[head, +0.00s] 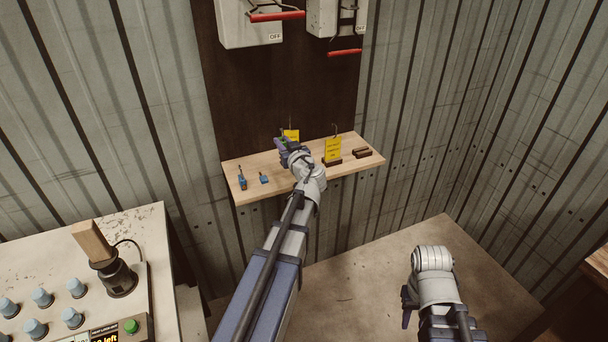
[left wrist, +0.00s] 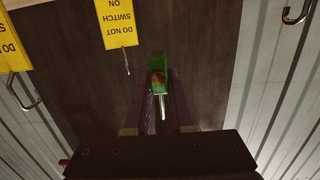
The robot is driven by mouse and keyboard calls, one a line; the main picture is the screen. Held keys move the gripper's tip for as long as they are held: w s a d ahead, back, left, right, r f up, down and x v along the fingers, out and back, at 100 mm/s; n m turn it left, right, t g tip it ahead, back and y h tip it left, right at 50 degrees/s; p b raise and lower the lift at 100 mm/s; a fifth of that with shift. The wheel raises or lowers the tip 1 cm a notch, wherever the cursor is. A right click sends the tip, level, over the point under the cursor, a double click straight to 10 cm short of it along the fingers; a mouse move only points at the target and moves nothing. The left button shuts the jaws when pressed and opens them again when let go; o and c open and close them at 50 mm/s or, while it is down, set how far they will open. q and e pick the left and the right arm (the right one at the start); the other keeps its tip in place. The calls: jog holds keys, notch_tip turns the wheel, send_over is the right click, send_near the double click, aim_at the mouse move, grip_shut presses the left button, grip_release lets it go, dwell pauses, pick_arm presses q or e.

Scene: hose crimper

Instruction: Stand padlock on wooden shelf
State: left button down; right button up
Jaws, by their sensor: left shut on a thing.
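My left gripper (head: 281,147) is over the back middle of the wooden shelf (head: 308,172). In the left wrist view its jaws (left wrist: 160,100) are shut on a green padlock (left wrist: 158,63) with an orange-brown patch and a metal shackle. The writing in that view is upside down, and the shackle points to the picture's bottom, so the padlock looks roughly upright. In the head view the gripper mostly hides it, and I cannot tell whether it touches the shelf. My right gripper (head: 406,306) is low at the right, away from the shelf; its jaw opening is unclear.
Small blue items (head: 242,182) lie on the shelf's left part. A yellow tag (head: 333,149) on a dark base and brown blocks (head: 362,153) stand at right. Another yellow tag (head: 292,135) is behind my gripper. Switch boxes (head: 248,22) hang above. A control desk (head: 150,225) is at left.

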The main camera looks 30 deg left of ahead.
aim_at(285, 177)
pick_arm(q)
jog(key=shift+f+b, duration=4.85)
jog(key=shift+f, duration=0.2)
jog(key=shift+f, duration=0.2)
jog(key=c, duration=0.8)
grip_release()
jog(key=shift+r, duration=0.1)
jog(key=shift+o, duration=0.2)
jog(key=shift+r, duration=0.15)
jog(key=p+v, duration=0.1)
jog(key=v, duration=1.1)
